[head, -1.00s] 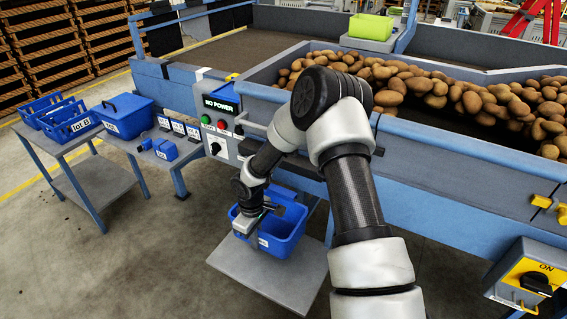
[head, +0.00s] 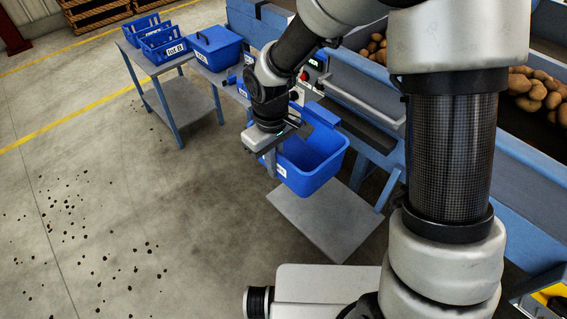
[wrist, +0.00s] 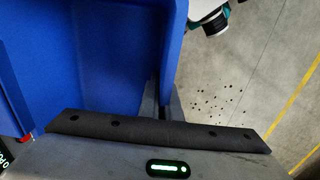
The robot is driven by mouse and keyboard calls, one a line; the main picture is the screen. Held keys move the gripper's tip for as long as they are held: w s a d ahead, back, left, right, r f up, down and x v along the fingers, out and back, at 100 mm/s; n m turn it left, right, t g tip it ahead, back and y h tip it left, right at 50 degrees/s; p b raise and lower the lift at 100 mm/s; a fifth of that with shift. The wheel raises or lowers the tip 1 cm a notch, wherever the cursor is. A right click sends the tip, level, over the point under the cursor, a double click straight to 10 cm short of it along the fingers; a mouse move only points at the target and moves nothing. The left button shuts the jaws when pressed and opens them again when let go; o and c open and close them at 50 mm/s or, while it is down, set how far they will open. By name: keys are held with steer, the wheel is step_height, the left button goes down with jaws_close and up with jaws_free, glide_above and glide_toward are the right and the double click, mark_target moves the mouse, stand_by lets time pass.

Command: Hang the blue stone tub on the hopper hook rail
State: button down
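The blue stone tub (head: 322,178) is open-topped with a white label on its side. It hangs in the air above a low grey platform, beside the hopper's blue side. My gripper (head: 292,131) is at the tub's near left rim and looks shut on its wall. In the wrist view the tub (wrist: 100,60) fills the left side, and its wall runs down between the fingers of my gripper (wrist: 162,108). A grey bar, perhaps the hook rail (head: 365,106), runs along the hopper side, right of the tub. No hooks can be made out.
The grey platform (head: 325,225) is bare below the tub. Potatoes (head: 535,90) lie in the hopper. The floor at left is clear apart from scattered dark crumbs.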

steer(key=w+d+f, duration=0.3)
steer(key=w+d, duration=0.8)
steer(key=shift+w+f+p, duration=0.15)
steer(key=shift+w+p, duration=0.05)
steer(key=shift+p, duration=0.15)
stand_by(1.2)
steer(key=c, duration=1.9)
jaws_free()
